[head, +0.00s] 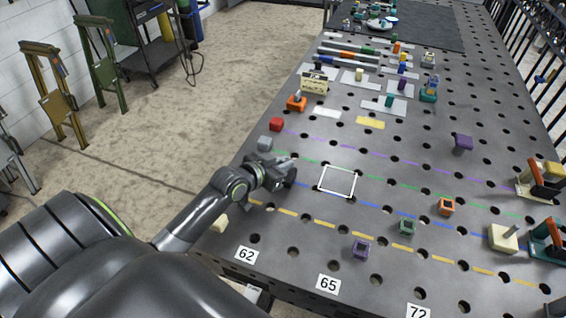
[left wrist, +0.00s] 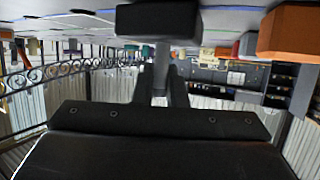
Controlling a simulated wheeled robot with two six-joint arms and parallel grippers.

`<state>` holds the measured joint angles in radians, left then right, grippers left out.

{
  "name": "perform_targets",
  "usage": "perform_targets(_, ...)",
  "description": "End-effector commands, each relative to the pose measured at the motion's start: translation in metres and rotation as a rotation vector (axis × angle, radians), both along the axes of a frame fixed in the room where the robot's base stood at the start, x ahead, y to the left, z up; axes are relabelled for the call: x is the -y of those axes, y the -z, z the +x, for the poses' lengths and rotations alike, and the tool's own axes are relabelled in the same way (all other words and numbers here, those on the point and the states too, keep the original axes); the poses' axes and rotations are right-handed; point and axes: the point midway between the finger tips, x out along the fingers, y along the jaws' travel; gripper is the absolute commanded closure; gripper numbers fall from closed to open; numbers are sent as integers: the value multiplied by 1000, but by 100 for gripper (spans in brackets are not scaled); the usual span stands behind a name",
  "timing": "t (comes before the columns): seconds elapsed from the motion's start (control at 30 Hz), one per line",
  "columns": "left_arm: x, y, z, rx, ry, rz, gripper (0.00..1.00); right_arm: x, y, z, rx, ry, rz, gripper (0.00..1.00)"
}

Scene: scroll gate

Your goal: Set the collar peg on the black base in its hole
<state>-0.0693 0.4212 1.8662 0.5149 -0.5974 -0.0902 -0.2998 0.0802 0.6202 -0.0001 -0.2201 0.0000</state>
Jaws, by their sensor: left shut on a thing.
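My left gripper (head: 283,172) is low over the left part of the dark perforated table (head: 330,236). In the left wrist view, which shows the table at the top, its fingers (left wrist: 160,88) are shut on a narrow grey peg (left wrist: 160,62). The peg meets a black base (left wrist: 157,22) on its table side. In the head view the black base (head: 291,177) is a small dark block at the fingertips, mostly hidden by the gripper. I cannot tell whether it touches the table. The collar is not clear. Many round holes dot the table. My right gripper is not in view.
A white square outline (head: 338,194) lies just right of my gripper. A grey cube (head: 264,143) and a red cube (head: 276,124) stand behind it.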

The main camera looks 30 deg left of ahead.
Motion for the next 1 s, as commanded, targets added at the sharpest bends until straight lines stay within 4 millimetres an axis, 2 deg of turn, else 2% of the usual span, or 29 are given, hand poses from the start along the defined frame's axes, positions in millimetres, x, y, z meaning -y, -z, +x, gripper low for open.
perform_targets(0.17,0,3,1,4,1,0,100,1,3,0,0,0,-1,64)
perform_targets(0.2,0,2,1,5,1,0,85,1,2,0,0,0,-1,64)
perform_targets(0.37,0,2,0,3,0,0,64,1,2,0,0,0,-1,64)
perform_targets(0.77,-1,2,-7,-1,-1,1,63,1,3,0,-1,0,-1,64)
perform_targets(0.87,-4,-3,-18,-1,1,4,63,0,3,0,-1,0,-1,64)
perform_targets(1.0,-8,-13,-43,-1,1,5,63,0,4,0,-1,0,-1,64)
